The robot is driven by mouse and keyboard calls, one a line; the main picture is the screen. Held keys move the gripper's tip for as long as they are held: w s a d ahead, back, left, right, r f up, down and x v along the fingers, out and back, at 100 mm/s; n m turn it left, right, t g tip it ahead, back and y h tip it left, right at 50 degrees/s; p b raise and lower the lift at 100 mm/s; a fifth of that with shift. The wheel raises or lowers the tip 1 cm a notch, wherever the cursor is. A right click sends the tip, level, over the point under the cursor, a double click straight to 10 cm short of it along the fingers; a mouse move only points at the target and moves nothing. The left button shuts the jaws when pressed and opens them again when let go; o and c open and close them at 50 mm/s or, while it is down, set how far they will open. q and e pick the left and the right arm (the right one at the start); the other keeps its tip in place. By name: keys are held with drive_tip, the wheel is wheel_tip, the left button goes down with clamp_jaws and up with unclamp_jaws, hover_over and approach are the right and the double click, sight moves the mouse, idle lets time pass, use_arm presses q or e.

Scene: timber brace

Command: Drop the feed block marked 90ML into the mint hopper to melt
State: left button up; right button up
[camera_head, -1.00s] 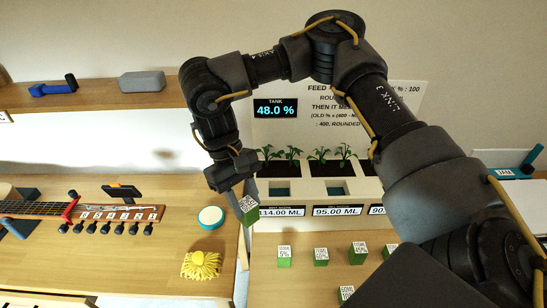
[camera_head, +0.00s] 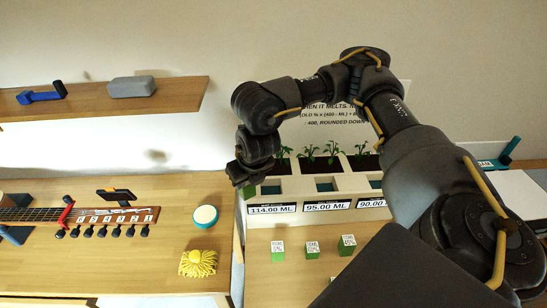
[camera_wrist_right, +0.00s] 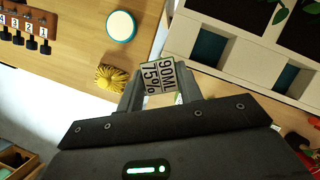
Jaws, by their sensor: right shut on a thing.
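My right gripper (camera_head: 247,184) is shut on a green block with a white label, which shows in the right wrist view (camera_wrist_right: 160,76) and reads 90ML 75%. In the head view only a small green part of the block (camera_head: 249,191) shows, by the left end of the white planter (camera_head: 296,217). The block is held up, near the leftmost square teal opening (camera_head: 270,188). Further teal openings (camera_head: 325,185) sit to the right, above labels 114.00 ML, 95.00 ML and one starting 90. I cannot tell which opening is the mint hopper. My left gripper is not in view.
Several plants (camera_head: 332,152) stand behind the openings. Labelled green blocks (camera_head: 312,250) stand on the table in front. To the left are a round teal-rimmed pot (camera_head: 205,217), a yellow mop-like thing (camera_head: 198,263) and a guitar neck (camera_head: 35,213). My right arm covers the planter's right part.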

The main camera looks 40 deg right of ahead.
drive_tip(key=d+n+g+y+p, duration=0.1)
drive_tip(key=d+n+y, duration=0.3)
drive_tip(key=d+n, duration=0.6)
drive_tip(key=shift+w+d+n+g, duration=0.15)
drive_tip(key=shift+w+n+g, duration=0.3)
drive_tip(key=shift+n, duration=0.55)
wheel_tip(320, 180, down, 8)
drive_tip(key=b, duration=0.7)
drive_tip(key=shift+r, duration=0.1)
drive_tip(key=o, duration=1.1)
